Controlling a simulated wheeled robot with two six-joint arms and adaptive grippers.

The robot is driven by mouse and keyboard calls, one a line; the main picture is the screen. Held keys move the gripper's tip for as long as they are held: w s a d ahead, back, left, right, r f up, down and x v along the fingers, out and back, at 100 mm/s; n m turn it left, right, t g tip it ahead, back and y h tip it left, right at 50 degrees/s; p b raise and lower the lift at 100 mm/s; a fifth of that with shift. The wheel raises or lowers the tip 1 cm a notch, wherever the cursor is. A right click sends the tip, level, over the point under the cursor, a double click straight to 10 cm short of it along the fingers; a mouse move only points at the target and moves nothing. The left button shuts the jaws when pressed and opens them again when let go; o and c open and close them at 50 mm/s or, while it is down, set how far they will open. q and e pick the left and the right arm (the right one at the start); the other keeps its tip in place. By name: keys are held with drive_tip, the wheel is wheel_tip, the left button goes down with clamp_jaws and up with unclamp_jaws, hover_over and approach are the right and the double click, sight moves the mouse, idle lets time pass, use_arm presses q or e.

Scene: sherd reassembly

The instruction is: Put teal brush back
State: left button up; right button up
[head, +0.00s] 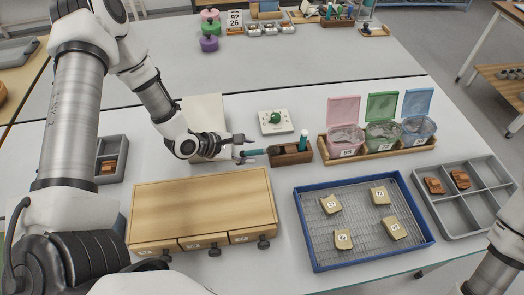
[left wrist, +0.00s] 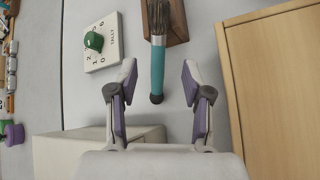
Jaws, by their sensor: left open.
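The teal brush (left wrist: 157,70) shows in the left wrist view with its handle pointing toward my gripper. Its dark bristle end lies at the wooden block (left wrist: 172,22). In the head view the teal handle (head: 254,152) sticks out from the left side of the wooden block (head: 291,155). My left gripper (head: 246,149) is open, with its two fingers (left wrist: 157,100) on either side of the handle's end and apart from it. Whether the bristles rest on the block or in it, I cannot tell. My right gripper is out of view.
A tally board with a green knob (head: 275,122) stands behind the block. A wooden drawer unit (head: 200,205) is in front. A blue tray (head: 310,238) with tan sherds, a grey divided tray (head: 455,215) and lidded bins on a wooden tray (head: 375,152) stand to the right.

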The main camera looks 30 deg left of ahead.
sight(260, 151)
use_arm(q)
drive_tip(key=p+x, duration=0.1)
drive_tip(key=x, duration=0.4)
drive_tip(key=shift+w+d+f, duration=0.15)
drive_tip(key=shift+w, duration=0.2)
drive_tip(key=shift+s, duration=0.15)
clamp_jaws()
